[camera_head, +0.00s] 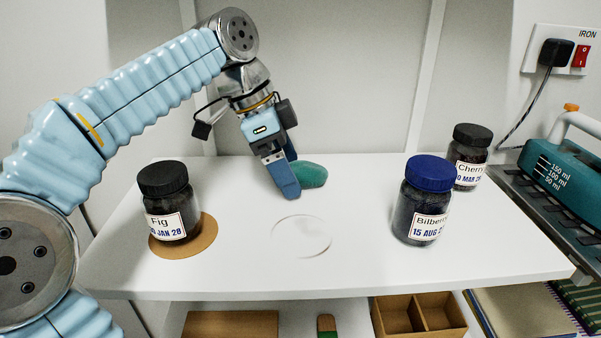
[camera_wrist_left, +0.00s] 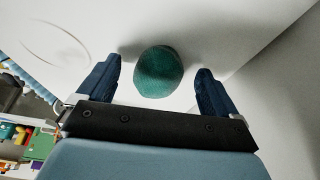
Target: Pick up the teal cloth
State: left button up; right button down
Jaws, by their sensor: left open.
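The teal cloth (camera_head: 312,175) is a rounded, bunched lump on the white table near its back edge. In the left wrist view the teal cloth (camera_wrist_left: 158,72) lies between and slightly beyond the fingertips. My left gripper (camera_head: 287,193) points down at the cloth from above, and its fingers partly cover the cloth's left side in the head view. In the left wrist view my left gripper (camera_wrist_left: 157,75) is open, with a gap between each dark blue finger and the cloth. My right gripper is not in view.
A Fig jar (camera_head: 168,204) stands on a brown round mat (camera_head: 205,238) at left. A clear disc (camera_head: 302,237) lies in front of the cloth. A Bilberry jar (camera_head: 421,205) and a Cherry jar (camera_head: 469,158) stand at right. A teal iron (camera_head: 565,160) sits beyond the right edge.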

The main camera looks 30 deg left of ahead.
aim_at(296, 165)
pick_arm(q)
jog(key=shift+c, duration=0.3)
jog(key=shift+d, duration=0.1)
jog(key=c, duration=1.1)
jog(key=shift+o, duration=0.2)
jog(key=shift+r, duration=0.3)
notch_tip(296, 165, up, 3)
jog(key=shift+f, duration=0.15)
jog(key=s+d+r, duration=0.8)
jog(key=s+r, duration=0.1)
jog(key=s, duration=0.2)
jog(key=shift+d+r, duration=0.3)
